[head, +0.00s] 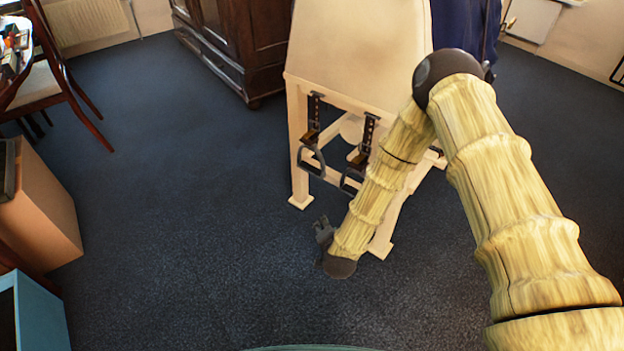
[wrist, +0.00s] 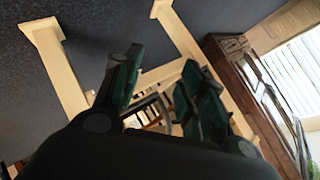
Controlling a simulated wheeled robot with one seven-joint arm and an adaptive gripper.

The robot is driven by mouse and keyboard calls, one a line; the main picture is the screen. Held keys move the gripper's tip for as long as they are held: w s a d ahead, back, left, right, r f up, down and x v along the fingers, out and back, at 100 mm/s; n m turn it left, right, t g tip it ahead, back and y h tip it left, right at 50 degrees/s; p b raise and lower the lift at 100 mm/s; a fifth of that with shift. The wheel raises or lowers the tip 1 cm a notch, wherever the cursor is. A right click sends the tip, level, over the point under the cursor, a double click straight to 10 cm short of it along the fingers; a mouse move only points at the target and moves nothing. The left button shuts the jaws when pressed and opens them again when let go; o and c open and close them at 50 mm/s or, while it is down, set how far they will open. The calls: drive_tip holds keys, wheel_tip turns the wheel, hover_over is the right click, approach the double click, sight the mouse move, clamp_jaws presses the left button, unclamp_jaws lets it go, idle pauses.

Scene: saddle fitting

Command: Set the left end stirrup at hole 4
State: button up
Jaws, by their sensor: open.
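The left stirrup (head: 311,160) is a dark metal loop hanging at the left of a pale wooden stand (head: 299,150). Its dark strap (head: 315,105) carries a row of small holes and a brown piece (head: 309,136) above the loop; which hole is engaged is too small to tell. A second stirrup (head: 350,183) hangs to the right on a similar strap (head: 369,130), partly behind my arm. My gripper (head: 325,231) is low, below and apart from both stirrups. In the wrist view my gripper (wrist: 160,82) is open, with nothing seen held between its fingers.
The stand's legs and feet (wrist: 42,30) lie close around my gripper in the wrist view. A dark wooden cabinet (head: 232,45) is behind left. A chair (head: 50,75) and a brown box (head: 45,215) are at the left. Blue carpet (head: 180,200) between is clear.

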drive_tip(key=w+a+f+m+t+h+b, duration=0.15)
drive_tip(key=w+a+m+t+b, duration=0.3)
drive_tip(key=w+b, duration=0.55)
drive_tip(key=m+t+h+b, duration=0.2)
drive_tip(key=m+h+b, duration=0.1)
drive_tip(key=m+b, duration=0.35)
approach(312, 166)
drive_tip(key=f, duration=0.1)
drive_tip(key=shift+n, duration=0.3)
drive_tip(key=w+b, duration=0.1)
drive_tip(key=w, duration=0.2)
drive_tip(key=w+d+b, duration=0.1)
drive_tip(key=w+b, duration=0.1)
drive_tip(key=w, duration=0.1)
drive_tip(key=w+b, duration=0.2)
drive_tip(key=w, duration=0.1)
drive_tip(key=shift+w+d+f, duration=0.2)
drive_tip(key=shift+w+d, duration=0.1)
drive_tip(key=shift+w+d+r, duration=0.1)
drive_tip(key=shift+w+r, duration=0.05)
drive_tip(key=shift+w, duration=0.45)
clamp_jaws()
